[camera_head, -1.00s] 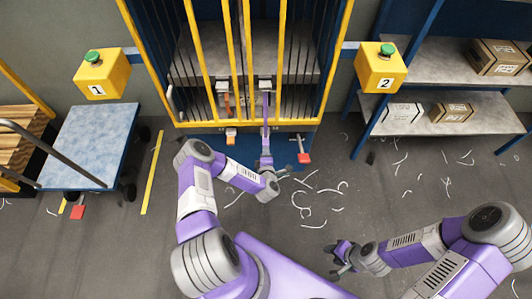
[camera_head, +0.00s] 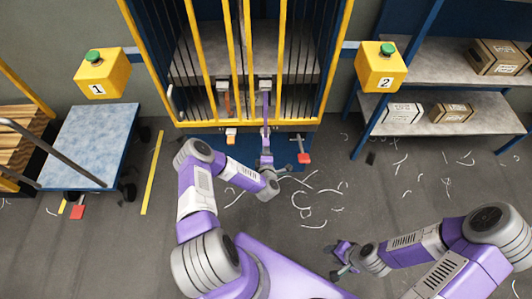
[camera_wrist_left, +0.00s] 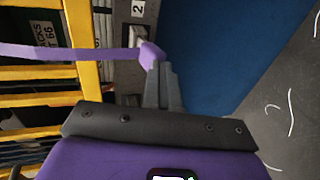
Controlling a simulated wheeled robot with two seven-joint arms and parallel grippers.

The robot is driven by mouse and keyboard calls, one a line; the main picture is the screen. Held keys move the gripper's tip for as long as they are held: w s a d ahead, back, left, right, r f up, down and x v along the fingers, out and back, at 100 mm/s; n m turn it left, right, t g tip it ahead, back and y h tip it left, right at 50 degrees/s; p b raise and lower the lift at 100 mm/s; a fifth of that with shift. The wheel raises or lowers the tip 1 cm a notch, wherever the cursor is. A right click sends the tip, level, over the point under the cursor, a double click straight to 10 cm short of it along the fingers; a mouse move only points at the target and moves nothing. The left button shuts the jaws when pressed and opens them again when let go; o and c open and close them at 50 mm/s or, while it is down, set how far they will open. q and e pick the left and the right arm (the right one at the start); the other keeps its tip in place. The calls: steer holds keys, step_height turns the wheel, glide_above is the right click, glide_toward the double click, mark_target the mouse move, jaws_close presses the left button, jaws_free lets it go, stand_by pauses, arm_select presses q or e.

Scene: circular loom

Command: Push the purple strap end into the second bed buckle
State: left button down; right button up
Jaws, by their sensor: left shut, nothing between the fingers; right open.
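The purple strap (camera_head: 265,108) hangs down the front of the yellow-barred loom from the right-hand grey fitting (camera_head: 265,85). In the left wrist view the strap (camera_wrist_left: 75,52) runs in from the left to its purple end (camera_wrist_left: 151,54). My left gripper (camera_head: 266,152) is shut and empty, its fingertips (camera_wrist_left: 160,68) right at the purple end; contact is unclear. A grey block with a "2" label (camera_wrist_left: 137,8) shows just beyond the strap end. The second bed buckle's opening cannot be made out. My right gripper (camera_head: 343,258) is open and empty, low over the floor.
An orange strap (camera_head: 226,104) hangs left of the purple one, above an orange piece (camera_head: 231,137). Button boxes 1 (camera_head: 103,78) and 2 (camera_head: 381,70) flank the loom. Pale scraps litter the floor.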

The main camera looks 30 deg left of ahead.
arm_select(q)
steer(key=shift+w+a+r, duration=0.15)
steer(key=shift+r, duration=0.05)
steer(key=s+d+p, duration=0.2)
steer(key=s+d, duration=0.1)
steer(key=s, duration=0.2)
steer(key=shift+f, duration=0.15)
steer(key=shift+d, duration=0.2)
stand_by(0.8)
